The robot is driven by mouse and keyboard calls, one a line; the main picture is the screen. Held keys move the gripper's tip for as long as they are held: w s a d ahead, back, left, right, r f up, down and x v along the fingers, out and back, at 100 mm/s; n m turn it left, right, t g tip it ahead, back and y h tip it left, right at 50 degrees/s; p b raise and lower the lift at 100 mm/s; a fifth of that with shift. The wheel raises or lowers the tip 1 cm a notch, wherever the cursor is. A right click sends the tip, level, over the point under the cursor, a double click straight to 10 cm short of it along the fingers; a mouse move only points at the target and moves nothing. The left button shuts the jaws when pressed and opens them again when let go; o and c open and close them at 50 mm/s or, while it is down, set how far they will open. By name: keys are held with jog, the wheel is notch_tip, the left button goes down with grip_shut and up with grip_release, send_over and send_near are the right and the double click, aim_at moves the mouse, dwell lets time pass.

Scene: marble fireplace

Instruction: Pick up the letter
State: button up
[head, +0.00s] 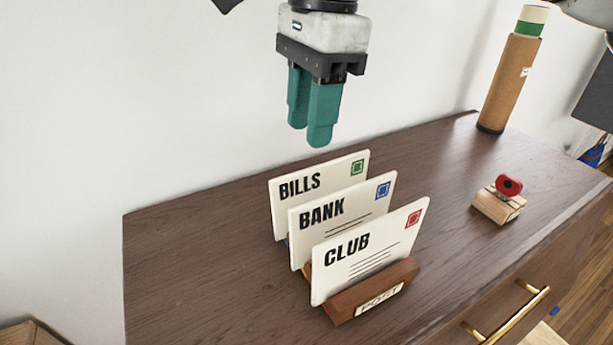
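Three white letters stand upright, one behind another, in a brown wooden letter holder (345,312) on the dresser top. The front letter (385,237) reads CLUB and has a red stamp. The middle letter (350,202) reads BANK and has a blue stamp. The back letter (330,170) reads BILLS and has a green stamp. The lower parts of the rear two are hidden by the letters in front. My gripper (309,136) has teal fingers pointing down, above and apart from the letters, near the back one. Its fingers overlap in this view, so any gap is unclear. Nothing shows held.
The dark wooden dresser top (190,260) has free room left of the holder. A red-topped stamp on a wooden block (498,200) sits at the right. A tall brown cardboard tube (510,85) stands at the back right. A white wall (130,100) lies behind.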

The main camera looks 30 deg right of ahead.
jog(key=d+h, duration=0.1)
jog(key=d, duration=0.1)
send_over(322, 183)
jog(key=w, duration=0.1)
notch_tip(322, 183, down, 5)
jog(key=shift+s+d+f+p, duration=0.15)
jog(key=shift+f+p, duration=0.3)
jog(key=shift+f, duration=1)
jog(key=shift+s+f+p, duration=0.15)
jog(key=shift+f+p, duration=0.25)
jog(key=shift+f, duration=1)
jog(key=shift+c, duration=0.2)
grip_shut()
